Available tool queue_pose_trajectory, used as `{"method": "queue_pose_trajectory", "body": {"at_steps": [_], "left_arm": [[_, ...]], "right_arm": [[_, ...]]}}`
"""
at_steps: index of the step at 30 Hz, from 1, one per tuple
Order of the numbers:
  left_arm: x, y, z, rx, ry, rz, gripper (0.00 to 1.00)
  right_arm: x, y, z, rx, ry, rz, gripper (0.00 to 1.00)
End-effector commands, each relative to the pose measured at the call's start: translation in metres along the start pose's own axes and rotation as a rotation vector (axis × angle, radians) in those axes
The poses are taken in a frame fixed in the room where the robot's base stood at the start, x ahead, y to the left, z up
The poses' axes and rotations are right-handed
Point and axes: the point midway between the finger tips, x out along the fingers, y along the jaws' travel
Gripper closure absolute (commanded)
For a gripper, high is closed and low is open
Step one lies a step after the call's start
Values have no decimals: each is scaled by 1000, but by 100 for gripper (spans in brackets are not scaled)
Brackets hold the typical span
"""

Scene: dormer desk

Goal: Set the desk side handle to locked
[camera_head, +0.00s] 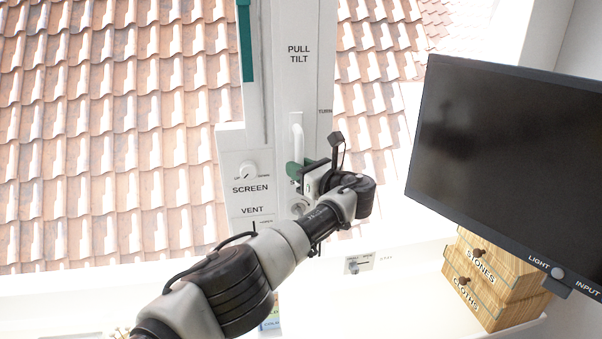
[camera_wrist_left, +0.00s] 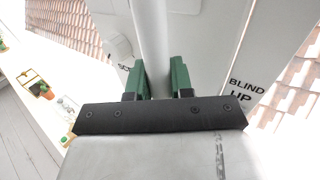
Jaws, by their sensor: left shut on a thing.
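A white bar handle (camera_head: 297,139) stands on the white window frame, below the words PULL TILT. My left gripper (camera_head: 301,172) reaches up to its lower part; the arm and wrist hide the handle's lower end and part of a label. In the left wrist view, the green fingers (camera_wrist_left: 160,80) are shut on the white handle (camera_wrist_left: 152,35), one on each side. The handle looks upright in the head view. I cannot read a locked mark from here. My right gripper is not in view.
A dark monitor (camera_head: 505,165) stands at the right, with labelled wooden drawers (camera_head: 495,285) under it. A SCREEN knob (camera_head: 248,170) sits left of the handle. A small switch plate (camera_head: 359,263) is on the sill below. Roof tiles (camera_head: 110,130) show outside.

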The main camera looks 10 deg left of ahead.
Motion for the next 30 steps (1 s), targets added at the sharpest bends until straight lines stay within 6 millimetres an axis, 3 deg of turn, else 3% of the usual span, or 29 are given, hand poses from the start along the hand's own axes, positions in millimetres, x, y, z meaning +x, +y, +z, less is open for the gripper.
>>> {"method": "queue_pose_trajectory", "body": {"at_steps": [12, 13, 18, 26, 30], "left_arm": [[1, 0, -2, 14, -4, 2, 100], [1, 0, -2, 14, -4, 2, 75], [1, 0, -1, 11, -4, 2, 53], [0, 0, -1, 8, -4, 1, 53], [-12, -1, -3, 6, -4, -2, 53]], "right_arm": [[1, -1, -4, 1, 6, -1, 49], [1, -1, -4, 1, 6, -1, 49], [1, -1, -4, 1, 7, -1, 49], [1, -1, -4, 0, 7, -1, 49], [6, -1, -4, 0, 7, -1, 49]]}}
